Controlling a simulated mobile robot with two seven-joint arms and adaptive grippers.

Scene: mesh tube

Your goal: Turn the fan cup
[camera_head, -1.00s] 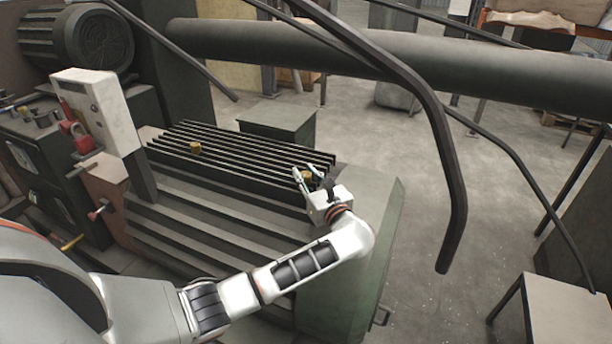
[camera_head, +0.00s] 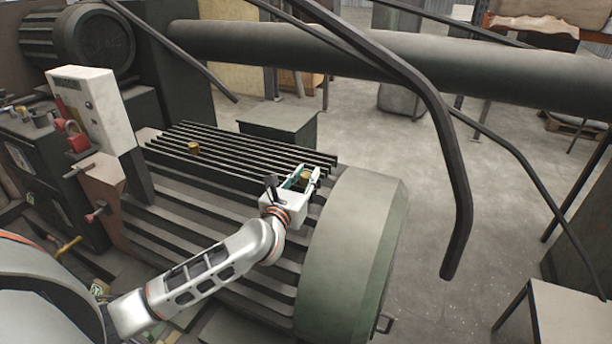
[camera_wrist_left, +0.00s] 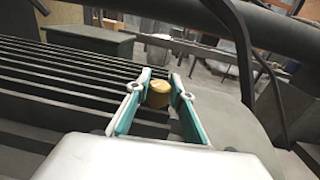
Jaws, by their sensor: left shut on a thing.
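A small yellow-brown cup (camera_head: 304,181) stands at the right end of the dark ribbed machine top. It is partly hidden by my fingers in the head view. My left gripper (camera_head: 306,172) is shut on this cup, with one finger on each side. In the left wrist view the cup (camera_wrist_left: 159,93) sits between the teal-lined fingertips of the left gripper (camera_wrist_left: 161,88). Its rounded top shows above the fingers. My right gripper is in neither view.
A similar small yellow cup (camera_head: 194,148) stands on the ribs further left. A control box (camera_head: 92,105) with red parts is at the left. A bent dark bar (camera_head: 445,150) hangs in front on the right. Grey floor (camera_head: 450,210) is open at the right.

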